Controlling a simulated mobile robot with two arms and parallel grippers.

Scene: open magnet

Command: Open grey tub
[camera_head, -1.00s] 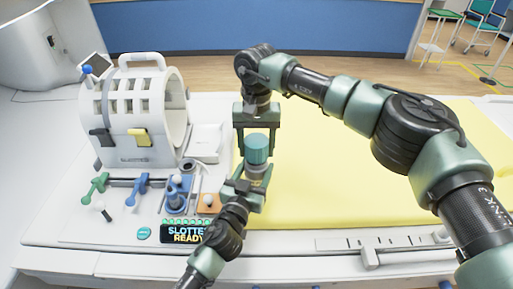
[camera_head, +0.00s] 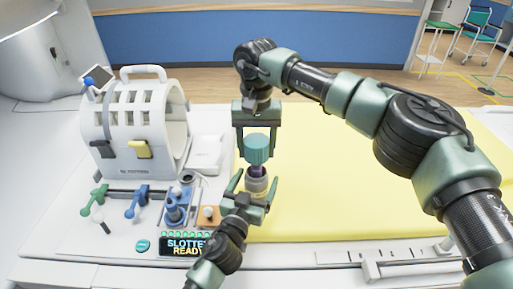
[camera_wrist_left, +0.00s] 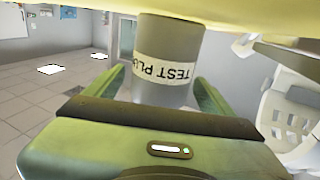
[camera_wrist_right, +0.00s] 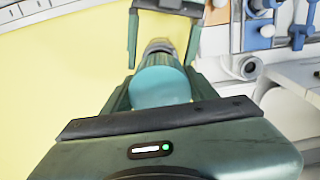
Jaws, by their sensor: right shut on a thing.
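The grey tub (camera_head: 256,185) appears to stand upright on the yellow mat; its "TEST PLUG" label shows in the left wrist view (camera_wrist_left: 168,70). Its teal lid (camera_head: 257,150) is above it, with a gap between them where something dark purple (camera_head: 257,171) shows. My right gripper (camera_head: 257,140) points down from above and is shut on the lid, also seen in the right wrist view (camera_wrist_right: 160,87). My left gripper (camera_head: 255,190) comes from below with its fingers spread on both sides of the tub; a gap shows beside the tub in the left wrist view.
The yellow mat (camera_head: 340,190) is clear to the right.

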